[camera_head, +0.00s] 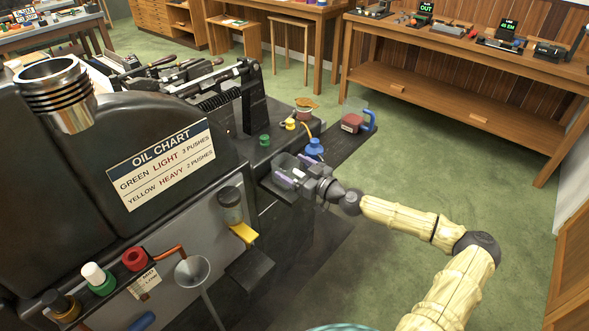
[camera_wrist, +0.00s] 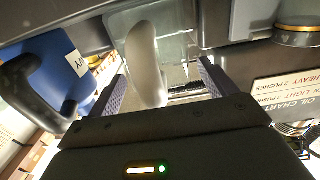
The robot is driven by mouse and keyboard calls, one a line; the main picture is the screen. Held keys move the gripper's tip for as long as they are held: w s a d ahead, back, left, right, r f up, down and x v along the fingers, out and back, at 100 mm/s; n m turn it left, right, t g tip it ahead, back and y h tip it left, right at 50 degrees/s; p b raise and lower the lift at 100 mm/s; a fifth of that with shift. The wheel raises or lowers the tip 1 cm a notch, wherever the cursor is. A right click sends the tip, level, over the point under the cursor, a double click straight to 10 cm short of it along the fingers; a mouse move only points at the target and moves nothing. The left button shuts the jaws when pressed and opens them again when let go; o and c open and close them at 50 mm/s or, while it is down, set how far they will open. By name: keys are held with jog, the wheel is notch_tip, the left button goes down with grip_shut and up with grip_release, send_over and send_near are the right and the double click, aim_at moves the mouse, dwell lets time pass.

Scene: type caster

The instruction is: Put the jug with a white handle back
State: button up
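My gripper (camera_wrist: 163,72) is open in the wrist view, with one dark padded finger on each side. A smooth white handle (camera_wrist: 145,60) stands between the fingers, with clear room toward the right finger. A clear, glassy jug body (camera_wrist: 182,40) shows behind the handle; its base and far side are cut off or hidden. In the head view my gripper (camera_head: 289,179) is low at the corner of the dark machine. The clear jug (camera_head: 289,162) shows only as a pale patch just beyond the fingers.
A blue jug (camera_wrist: 58,72) with a black handle stands close to the left finger; it also shows in the head view (camera_head: 314,147). The oil chart machine (camera_head: 160,165) fills the left. Green floor is open at right.

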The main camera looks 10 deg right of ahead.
dwell(0.3)
jog(key=shift+r+p, duration=0.2)
jog(key=shift+p, duration=0.1)
jog(key=b+v, duration=0.2)
jog(key=v, duration=1)
